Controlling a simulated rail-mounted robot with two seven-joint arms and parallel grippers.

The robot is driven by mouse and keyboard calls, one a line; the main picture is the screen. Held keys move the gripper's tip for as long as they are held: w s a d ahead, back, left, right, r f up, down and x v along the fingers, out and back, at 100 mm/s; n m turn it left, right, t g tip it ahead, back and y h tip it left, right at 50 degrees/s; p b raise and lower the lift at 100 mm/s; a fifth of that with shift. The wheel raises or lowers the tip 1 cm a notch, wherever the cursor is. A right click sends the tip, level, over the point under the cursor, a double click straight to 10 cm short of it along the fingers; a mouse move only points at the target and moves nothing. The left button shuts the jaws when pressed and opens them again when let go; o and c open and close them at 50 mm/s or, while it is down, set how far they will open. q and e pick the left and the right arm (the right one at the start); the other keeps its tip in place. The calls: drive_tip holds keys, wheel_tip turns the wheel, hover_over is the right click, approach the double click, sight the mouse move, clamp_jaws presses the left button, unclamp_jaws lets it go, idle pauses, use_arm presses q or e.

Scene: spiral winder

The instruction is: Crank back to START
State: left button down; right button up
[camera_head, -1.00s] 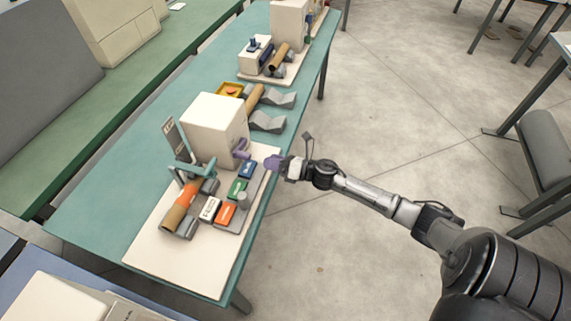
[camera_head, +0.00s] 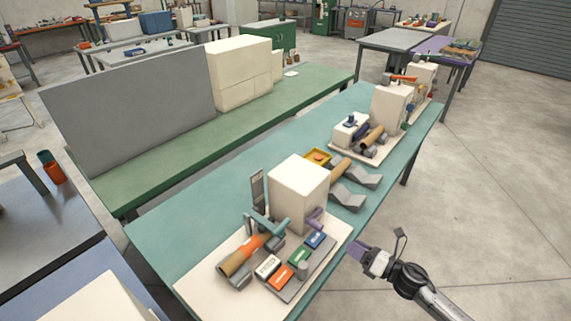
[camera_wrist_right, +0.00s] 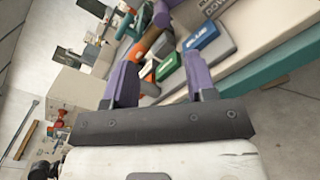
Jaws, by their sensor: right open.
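The winder, a cream box (camera_head: 298,192) on a cream base board (camera_head: 207,284), stands at the front end of the teal bench. A purple crank-like part (camera_head: 314,218) sits at the box's right side. Labelled blue (camera_head: 314,239), green (camera_head: 299,256), orange (camera_head: 280,277) and white (camera_head: 267,267) blocks lie in front. An orange-banded brown tube (camera_head: 243,254) lies beside them. My right gripper (camera_head: 362,252) is open and empty, right of the board and apart from the crank. Its purple fingers (camera_wrist_right: 160,78) are spread in the wrist view. My left gripper is out of view.
Clear floor (camera_head: 480,210) lies to the right.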

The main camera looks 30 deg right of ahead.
drive_tip(key=d+f+m+g+h, duration=0.1)
drive_tip(key=d+m+g+h, duration=0.1)
drive_tip(key=d+m+h, duration=1.1)
drive_tip(key=s+a+f+m+g+y, duration=0.2)
drive_tip(key=s+a+m+g, duration=0.2)
drive_tip(key=s+a+m, duration=0.5)
drive_tip(key=s+a+f+m+g+y, duration=0.25)
drive_tip(key=s+a, duration=0.55)
drive_tip(key=a, duration=0.6)
drive_tip(key=s+a+f+m+g+y, duration=0.1)
drive_tip(key=s+a+m+g+y, duration=0.3)
drive_tip(key=s+a, duration=0.55)
wheel_tip(320, 180, up, 33)
drive_tip(key=a+m+h+p, duration=0.1)
drive_tip(key=p, duration=3.2)
drive_tip(key=shift+w+a+f+g+h, duration=0.2)
drive_tip(key=shift+g+h, duration=0.15)
